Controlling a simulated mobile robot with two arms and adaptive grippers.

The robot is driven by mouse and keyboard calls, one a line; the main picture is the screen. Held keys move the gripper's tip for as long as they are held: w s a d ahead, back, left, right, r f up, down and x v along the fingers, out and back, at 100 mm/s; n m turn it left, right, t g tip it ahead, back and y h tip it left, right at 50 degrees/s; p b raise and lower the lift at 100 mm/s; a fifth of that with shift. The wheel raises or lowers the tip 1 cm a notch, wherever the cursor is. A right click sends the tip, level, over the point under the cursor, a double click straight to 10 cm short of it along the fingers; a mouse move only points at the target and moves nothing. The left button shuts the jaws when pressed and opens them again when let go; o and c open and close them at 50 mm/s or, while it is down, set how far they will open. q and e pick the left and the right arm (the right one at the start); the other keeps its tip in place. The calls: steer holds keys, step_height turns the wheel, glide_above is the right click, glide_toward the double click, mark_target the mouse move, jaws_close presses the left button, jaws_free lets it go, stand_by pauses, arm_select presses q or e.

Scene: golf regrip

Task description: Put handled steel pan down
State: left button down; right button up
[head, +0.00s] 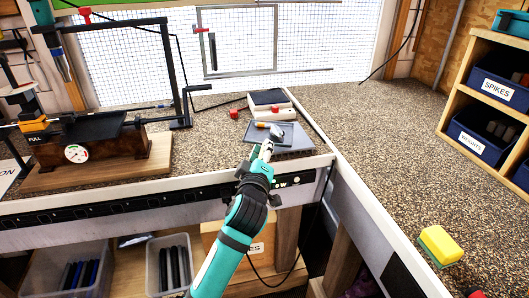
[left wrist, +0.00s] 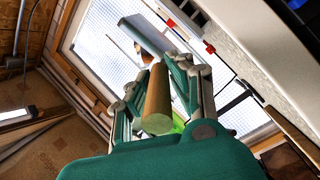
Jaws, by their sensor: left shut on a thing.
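My left gripper (head: 267,143) reaches in from the bottom of the head view, over the near edge of the bench. In the left wrist view, its fingers (left wrist: 162,62) are shut around a round wooden handle (left wrist: 157,100). The handle belongs to the handled steel pan, which shows small and shiny at the fingertips in the head view (head: 277,132). The pan is over a flat grey plate (head: 292,142) on the bench; whether it touches the plate, I cannot tell. The gripper partly hides the pan. My right gripper is not in view.
A white device with a dark top (head: 268,100) and small red blocks stand behind the plate. A vise-like rig with a gauge (head: 76,153) is at left. A yellow sponge (head: 440,245) lies on the right bench, which is mostly clear. Labelled bins (head: 480,140) fill the right shelf.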

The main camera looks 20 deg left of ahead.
arm_select(q)
steer(key=x, duration=0.3)
steer(key=shift+w+a+f, duration=0.1)
steer(key=shift+w+a, duration=0.05)
steer(key=shift+a, duration=0.1)
steer(key=shift+f, duration=1.8)
steer(key=c, duration=1.5)
jaws_free()
steer(key=shift+f, duration=0.1)
steer(key=shift+b+v, duration=0.7)
steer(key=shift+v, duration=5.4)
